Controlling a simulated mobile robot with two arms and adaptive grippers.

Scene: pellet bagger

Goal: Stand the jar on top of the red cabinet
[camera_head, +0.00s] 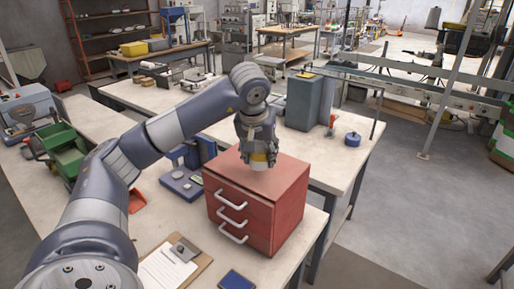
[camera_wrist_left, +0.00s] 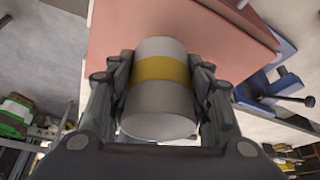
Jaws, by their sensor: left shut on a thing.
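The jar (camera_head: 258,165) is a pale grey cylinder with a yellow band. In the head view it is at the top of the red cabinet (camera_head: 288,187), upright, with its upper part hidden by my left gripper (camera_head: 258,150). I cannot tell whether its base touches the cabinet top or is just above it. In the left wrist view the jar (camera_wrist_left: 158,105) sits between both fingers of my left gripper (camera_wrist_left: 160,90), which is shut on it. The red cabinet top (camera_wrist_left: 120,30) shows behind the jar. My right gripper is not in view.
The cabinet stands on a pale workbench (camera_head: 160,215) with a clipboard (camera_head: 165,270), a dark blue tablet (camera_head: 237,281) and a blue scale-like device (camera_head: 183,183). A grey box-shaped machine (camera_head: 308,100) stands behind the cabinet.

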